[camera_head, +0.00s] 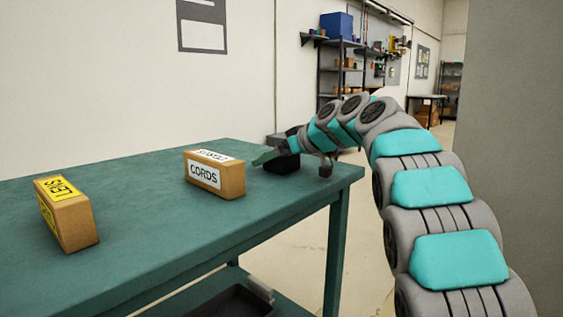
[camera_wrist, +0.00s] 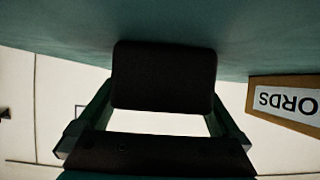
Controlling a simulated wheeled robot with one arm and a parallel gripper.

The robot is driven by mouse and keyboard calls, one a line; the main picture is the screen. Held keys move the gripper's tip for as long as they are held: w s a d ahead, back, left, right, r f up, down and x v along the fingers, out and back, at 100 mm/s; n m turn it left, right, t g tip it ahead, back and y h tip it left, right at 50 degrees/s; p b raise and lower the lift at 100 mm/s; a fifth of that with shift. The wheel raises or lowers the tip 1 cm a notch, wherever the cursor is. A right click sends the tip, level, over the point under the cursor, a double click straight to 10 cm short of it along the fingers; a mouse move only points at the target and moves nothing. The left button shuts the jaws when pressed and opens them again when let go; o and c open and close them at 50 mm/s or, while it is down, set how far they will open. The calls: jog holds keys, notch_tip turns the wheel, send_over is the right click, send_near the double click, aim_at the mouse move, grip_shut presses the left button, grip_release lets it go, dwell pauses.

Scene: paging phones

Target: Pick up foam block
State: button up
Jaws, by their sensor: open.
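The foam block appears to be the dark, nearly black block (camera_head: 285,165) on the far right corner of the green table. In the wrist view the dark block (camera_wrist: 165,72) fills the middle, against the green tabletop. My gripper (camera_head: 293,162) is open at the block, with one finger to each side of it. In the wrist view my gripper's fingers (camera_wrist: 163,95) flank the block's left and right sides. I cannot tell whether they touch it. The gripper partly hides the block in the head view.
A cardboard box labelled CORDS (camera_head: 215,175) stands close to the left of my gripper and also shows in the wrist view (camera_wrist: 288,102). A box with a yellow label (camera_head: 67,214) stands farther left on the green table (camera_head: 150,165). A dark tray (camera_head: 232,303) sits on the lower shelf.

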jog(key=shift+c, duration=0.2)
jog(key=c, duration=1)
jog(key=shift+r, duration=0.15)
